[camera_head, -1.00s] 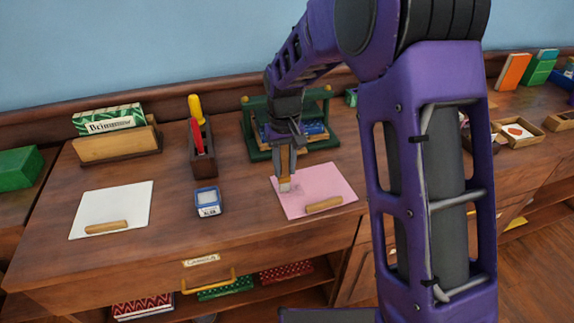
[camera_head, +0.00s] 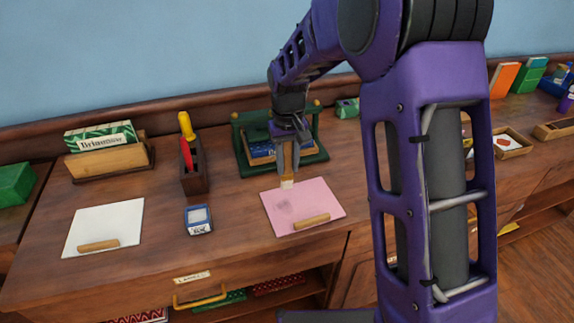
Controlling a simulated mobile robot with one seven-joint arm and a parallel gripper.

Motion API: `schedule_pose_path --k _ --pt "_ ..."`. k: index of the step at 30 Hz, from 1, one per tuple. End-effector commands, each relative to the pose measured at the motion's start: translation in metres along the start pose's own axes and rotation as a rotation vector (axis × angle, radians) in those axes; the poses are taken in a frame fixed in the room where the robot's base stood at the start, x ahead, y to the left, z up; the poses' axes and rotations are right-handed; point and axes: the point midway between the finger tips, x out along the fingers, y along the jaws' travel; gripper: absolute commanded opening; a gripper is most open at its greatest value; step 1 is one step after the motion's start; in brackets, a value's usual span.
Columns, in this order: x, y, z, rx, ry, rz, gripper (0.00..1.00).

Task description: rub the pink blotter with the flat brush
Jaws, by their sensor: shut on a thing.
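The pink blotter (camera_head: 318,190) lies flat on the wood desktop at centre, with a wooden bar handle (camera_head: 311,221) near its front edge. A grey smudge shows on its left part. My gripper (camera_head: 289,168) is above the blotter's back edge and shut on the flat brush (camera_head: 288,178), which points down. The brush has a brown handle and a pale tip. The tip overlaps the blotter's back edge in the picture; whether it touches the blotter I cannot tell.
A green rack (camera_head: 247,170) with blue books stands close behind the blotter. A wooden caddy (camera_head: 196,179) holds yellow- and red-handled tools. A blue-framed box (camera_head: 198,219) and a white blotter (camera_head: 104,226) lie left.

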Motion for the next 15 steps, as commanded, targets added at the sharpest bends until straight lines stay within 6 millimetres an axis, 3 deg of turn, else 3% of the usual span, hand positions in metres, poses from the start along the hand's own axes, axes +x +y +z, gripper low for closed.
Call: schedule_pose_path --k 7,15 --pt "-0.027 0.002 0.0 0.001 0.002 0.0 0.0" --pt "-0.033 0.002 0.001 0.002 0.001 0.0 0.0"
